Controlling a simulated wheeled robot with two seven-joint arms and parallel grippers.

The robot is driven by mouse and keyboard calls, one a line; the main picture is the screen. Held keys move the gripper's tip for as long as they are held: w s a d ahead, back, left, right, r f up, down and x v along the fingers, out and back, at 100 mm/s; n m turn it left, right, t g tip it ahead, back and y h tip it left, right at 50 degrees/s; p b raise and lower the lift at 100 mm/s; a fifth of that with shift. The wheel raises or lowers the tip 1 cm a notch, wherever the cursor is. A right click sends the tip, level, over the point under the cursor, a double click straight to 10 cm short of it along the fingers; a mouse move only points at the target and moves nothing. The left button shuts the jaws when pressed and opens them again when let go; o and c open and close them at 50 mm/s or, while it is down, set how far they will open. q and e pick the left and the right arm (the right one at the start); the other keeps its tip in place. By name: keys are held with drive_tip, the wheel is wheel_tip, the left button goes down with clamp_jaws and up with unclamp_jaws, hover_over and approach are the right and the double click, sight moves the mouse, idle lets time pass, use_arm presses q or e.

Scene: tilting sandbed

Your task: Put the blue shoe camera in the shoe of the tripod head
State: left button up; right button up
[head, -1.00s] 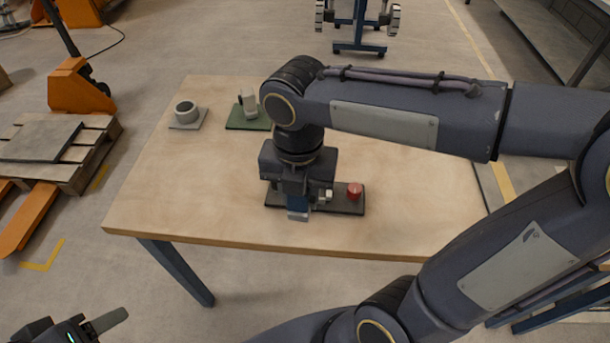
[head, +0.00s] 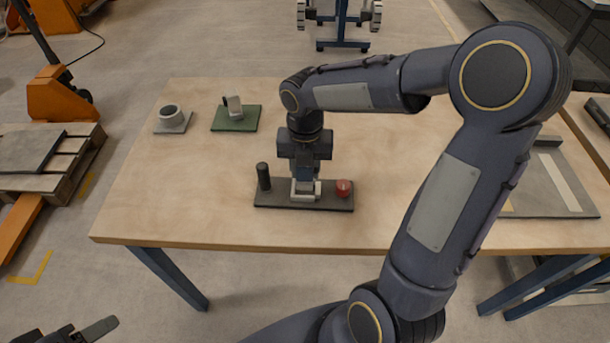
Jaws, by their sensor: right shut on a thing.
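My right gripper (head: 305,174) points straight down over the dark base of the tripod head (head: 275,204). It is shut on the blue shoe camera (head: 305,171), which is mostly hidden between the fingers. The camera is low, at the pale shoe (head: 305,190) in the middle of the base. I cannot tell whether it sits in the shoe or just above it. A black upright handle (head: 263,176) stands left of the shoe and a red knob (head: 343,188) right of it. My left gripper (head: 85,332) is partly in view at the bottom left, away from the table; its opening is unclear.
A green mat (head: 245,123) with a pale device (head: 234,106) on it lies at the back left. A grey plate with a round ring (head: 172,116) lies farther left. A grey board (head: 550,185) lies on the right. The front left of the table is clear.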

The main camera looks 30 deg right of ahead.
sight(305, 177)
drive_tip(key=shift+f, duration=1.5)
drive_tip(key=shift+f, duration=0.15)
drive_tip(key=o, duration=1.1)
drive_tip(key=shift+c, duration=0.2)
